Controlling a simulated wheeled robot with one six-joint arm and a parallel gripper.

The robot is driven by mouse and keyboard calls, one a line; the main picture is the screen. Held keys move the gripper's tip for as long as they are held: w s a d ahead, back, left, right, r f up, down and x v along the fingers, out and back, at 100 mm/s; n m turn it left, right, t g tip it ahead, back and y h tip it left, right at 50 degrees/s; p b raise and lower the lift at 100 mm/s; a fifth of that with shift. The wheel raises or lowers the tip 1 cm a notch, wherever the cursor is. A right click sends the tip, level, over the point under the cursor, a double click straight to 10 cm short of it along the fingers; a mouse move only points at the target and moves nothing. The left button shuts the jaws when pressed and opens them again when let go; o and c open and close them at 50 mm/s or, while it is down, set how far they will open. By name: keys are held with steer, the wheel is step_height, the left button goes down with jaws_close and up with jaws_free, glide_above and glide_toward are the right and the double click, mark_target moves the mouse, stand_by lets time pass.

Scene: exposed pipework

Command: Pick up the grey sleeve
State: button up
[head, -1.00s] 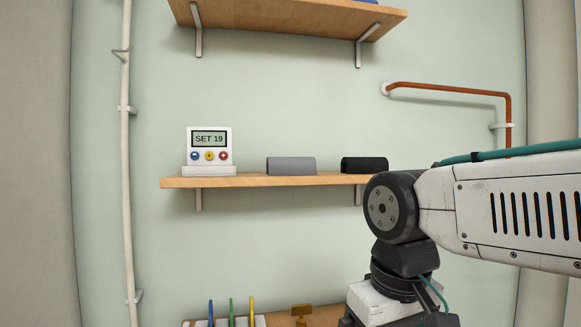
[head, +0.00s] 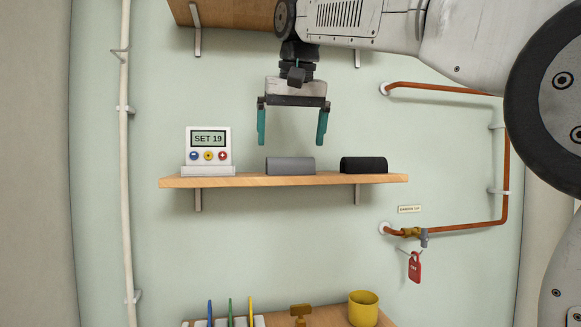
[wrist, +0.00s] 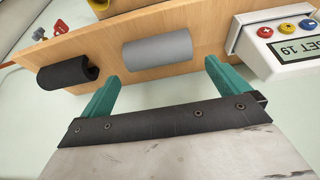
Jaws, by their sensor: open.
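The grey sleeve (head: 290,166) lies on its side on the middle wooden shelf (head: 250,182), between a white display unit and a black sleeve. It also shows in the wrist view (wrist: 158,52), beyond the fingertips. My gripper (head: 292,142) is above the grey sleeve, fingers pointing down, one teal finger to each side. It is open and empty. In the wrist view my gripper (wrist: 160,75) has its two teal fingers spread wide, and the sleeve lies between their directions, apart from them.
The black sleeve (head: 364,165) lies to the right on the same shelf. The white display unit (head: 208,152) reading SET 19 stands to the left. A copper pipe (head: 470,228) with a valve and red tag (head: 415,267) is at right. A yellow cup (head: 363,308) stands below.

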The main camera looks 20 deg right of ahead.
mark_target(290, 165)
steer(key=x, duration=0.5)
steer(key=shift+w+d+f, duration=0.15)
steer(key=shift+w+f, duration=0.1)
steer(key=shift+f, duration=0.05)
steer(key=c, duration=0.7)
